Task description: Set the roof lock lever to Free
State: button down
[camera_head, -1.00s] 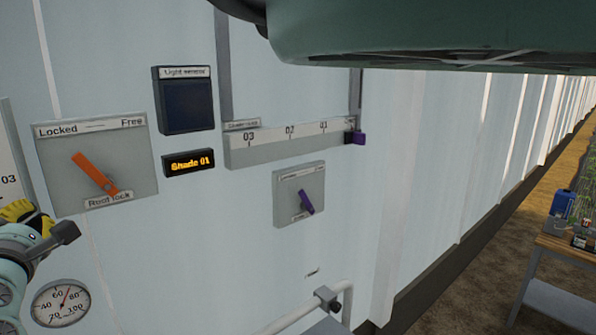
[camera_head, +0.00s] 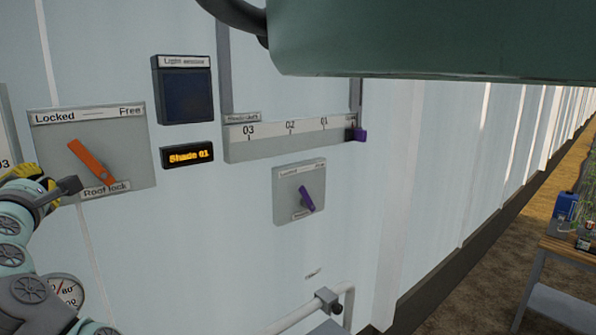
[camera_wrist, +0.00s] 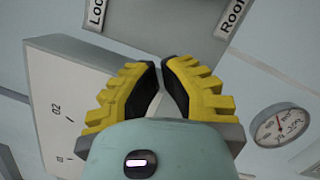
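The roof lock lever (camera_head: 88,158) is an orange bar on a grey plate (camera_head: 130,150) at the left of the head view. The plate reads Locked at upper left, Free at upper right and Roof lock below. The lever leans up and left, toward Locked. My gripper (camera_head: 30,178), with yellow fingers, is at the left edge, in front of the plate's lower left and left of the lever. In the wrist view my gripper (camera_wrist: 159,68) shows its fingertips nearly together, with nothing between them. The plate's lower edge (camera_wrist: 165,40) lies beyond them, and the lever is not visible there.
A dark light sensor (camera_head: 184,92) and a Shade 01 display (camera_head: 187,155) are right of the plate. A purple lever (camera_head: 306,200) sits on another plate farther right. A gauge (camera_wrist: 284,125) is near my gripper. A pipe (camera_head: 300,313) runs low along the wall.

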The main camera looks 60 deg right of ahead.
aim_at(92, 162)
jog(key=p+x, duration=0.1)
jog(key=x, duration=0.1)
jog(key=shift+w+d+r+p, duration=0.1)
jog(key=shift+w+r+p, duration=0.05)
jog(key=shift+w+p, duration=0.2)
jog(key=d+p, duration=0.1)
jog(key=d+r+p, duration=0.1)
jog(key=p, duration=0.1)
jog(key=shift+s+d+r, duration=0.2)
jog(key=shift+s+r, duration=0.1)
jog(key=shift+s+d+r+p, duration=0.1)
jog(key=shift+s+d+p, duration=0.05)
jog(key=shift+d+p, duration=0.5)
